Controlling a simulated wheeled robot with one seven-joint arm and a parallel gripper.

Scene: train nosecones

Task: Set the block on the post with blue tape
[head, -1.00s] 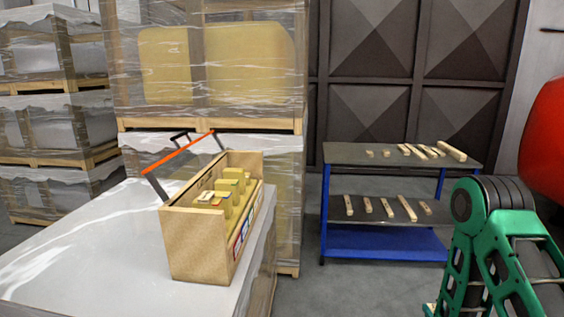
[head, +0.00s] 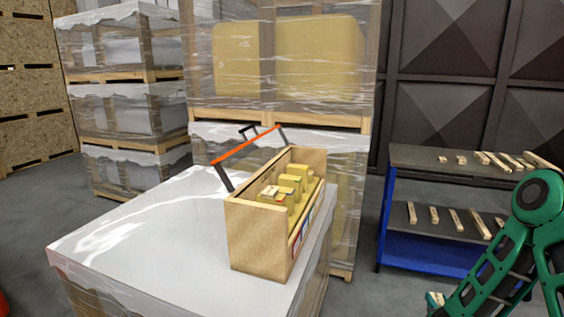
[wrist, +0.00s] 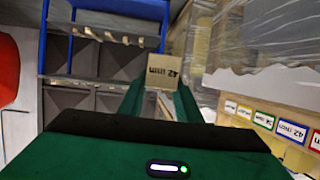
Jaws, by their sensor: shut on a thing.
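My gripper (wrist: 160,98) is shut on a pale wooden block (wrist: 162,74) with dark upside-down print that seems to read 42 mm. In the head view the block (head: 436,299) shows only in small part at the bottom right, beside my green arm. It is held in the air, apart from the wooden box (head: 256,236). Several yellowish posts (head: 290,182) of differing heights stand inside that box. No blue tape can be made out on them. In the wrist view the box side (wrist: 270,88) carries labels with coloured borders, one reading 42 mm (wrist: 292,131).
The box stands on a plastic-wrapped pallet load (head: 150,230) and has an orange handle bar (head: 245,146). Taller wrapped stacks (head: 285,60) rise behind it. A blue-framed shelf cart (head: 415,255) with several wooden pieces stands right. Grey floor (head: 355,285) lies between.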

